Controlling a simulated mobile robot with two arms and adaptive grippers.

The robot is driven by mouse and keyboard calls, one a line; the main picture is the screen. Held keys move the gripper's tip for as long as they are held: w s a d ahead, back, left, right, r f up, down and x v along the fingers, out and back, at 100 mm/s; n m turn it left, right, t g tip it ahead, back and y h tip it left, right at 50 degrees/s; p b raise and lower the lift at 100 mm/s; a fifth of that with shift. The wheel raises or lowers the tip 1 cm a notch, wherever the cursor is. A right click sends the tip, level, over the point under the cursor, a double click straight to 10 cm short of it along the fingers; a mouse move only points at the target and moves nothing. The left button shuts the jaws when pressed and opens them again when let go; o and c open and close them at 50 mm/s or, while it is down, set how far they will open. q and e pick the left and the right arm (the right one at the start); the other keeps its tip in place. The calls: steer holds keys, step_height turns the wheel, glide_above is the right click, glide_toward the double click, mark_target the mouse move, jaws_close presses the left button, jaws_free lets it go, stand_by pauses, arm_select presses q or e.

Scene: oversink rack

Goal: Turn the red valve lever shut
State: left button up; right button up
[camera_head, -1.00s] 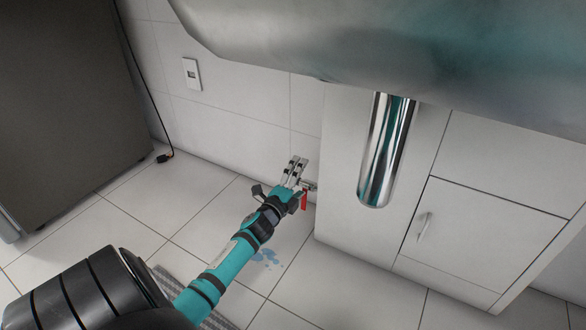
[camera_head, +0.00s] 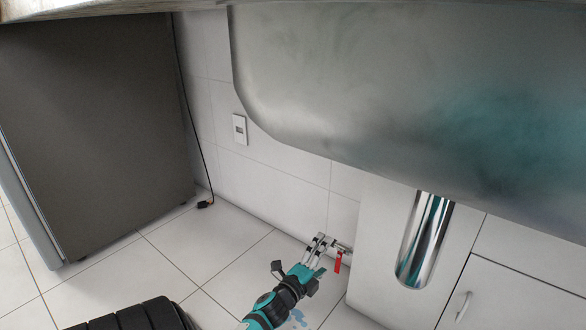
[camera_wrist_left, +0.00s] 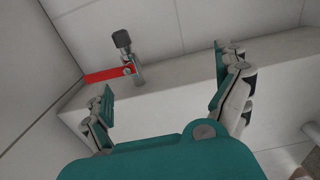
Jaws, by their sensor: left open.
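The red valve lever (camera_head: 338,262) hangs down from a small metal valve (camera_head: 343,249) low on the tiled wall, left of the white cabinet. The lever also shows in the left wrist view (camera_wrist_left: 105,75), reaching left from the valve body (camera_wrist_left: 132,58). My left gripper (camera_head: 318,244) is just left of the lever in the head view. In the left wrist view the left gripper (camera_wrist_left: 163,82) has its fingers spread, with nothing between them. The valve lies beyond the fingertips, nearer the left finger, and I see no clear contact. My right gripper is not in view.
A steel sink basin (camera_head: 400,100) hangs above, with a chrome pipe (camera_head: 425,240) below it. The white cabinet (camera_head: 515,285) stands right of the valve. A grey appliance (camera_head: 100,130) stands at left.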

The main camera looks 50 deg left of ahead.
arm_select(q)
steer(key=p+v, duration=0.3)
steer(key=v, duration=1)
stand_by(0.7)
steer(key=shift+s+a+p, duration=0.1)
steer(key=shift+p, duration=0.35)
steer(key=shift+f, duration=0.1)
